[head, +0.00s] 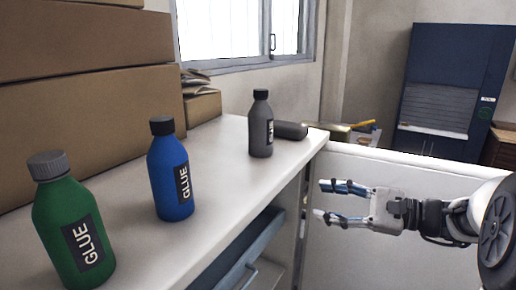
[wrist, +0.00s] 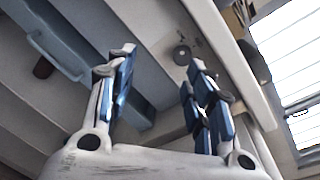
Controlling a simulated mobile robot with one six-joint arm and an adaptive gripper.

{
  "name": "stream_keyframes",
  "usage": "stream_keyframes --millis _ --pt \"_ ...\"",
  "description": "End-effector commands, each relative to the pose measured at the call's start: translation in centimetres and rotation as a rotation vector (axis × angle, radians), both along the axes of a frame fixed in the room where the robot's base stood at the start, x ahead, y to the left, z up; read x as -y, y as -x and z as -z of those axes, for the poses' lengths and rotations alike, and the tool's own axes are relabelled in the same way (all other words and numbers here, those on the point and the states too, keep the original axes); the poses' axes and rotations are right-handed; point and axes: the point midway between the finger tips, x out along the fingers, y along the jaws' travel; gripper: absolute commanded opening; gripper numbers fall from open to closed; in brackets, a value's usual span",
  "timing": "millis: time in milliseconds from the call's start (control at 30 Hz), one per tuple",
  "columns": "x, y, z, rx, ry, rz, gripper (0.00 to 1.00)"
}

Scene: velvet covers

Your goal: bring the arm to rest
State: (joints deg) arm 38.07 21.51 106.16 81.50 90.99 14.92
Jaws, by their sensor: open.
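My gripper (head: 322,200) is at the right of the head view, beside the counter's end and apart from the bottles. Its two fingers are spread, with nothing between them. In the wrist view my gripper (wrist: 160,85) also shows open and empty, with drawers and the cabinet side behind it. The arm reaches in from the right edge of the head view.
A drawer (head: 245,250) sits below. A dark blue cabinet (head: 450,85) stands behind.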

Motion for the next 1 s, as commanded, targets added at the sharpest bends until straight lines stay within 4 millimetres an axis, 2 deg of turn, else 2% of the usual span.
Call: stream_keyframes --millis 33,100,200,333,433,500,600,800,1000 --pt "-2.7 1.5 -0.1 -0.005 0.078 -0.056 0.48" --pt "-6.3 4.3 0.7 -0.014 0.226 -0.146 0.48" --pt "-10.4 9.4 2.6 -0.004 0.472 -0.285 0.48" --pt "-12.6 16.1 5.4 0.059 0.802 -0.456 0.48" --pt "-12.4 20.5 7.3 0.144 1.057 -0.578 0.48" --pt "-11.5 22.9 8.4 0.22 1.231 -0.655 0.48" --pt "-9.8 25.3 9.4 0.337 1.452 -0.746 0.48" --pt "-7.1 27.0 9.9 0.513 1.733 -0.843 0.48" --pt "-6.5 27.2 9.9 0.557 1.799 -0.865 0.48"
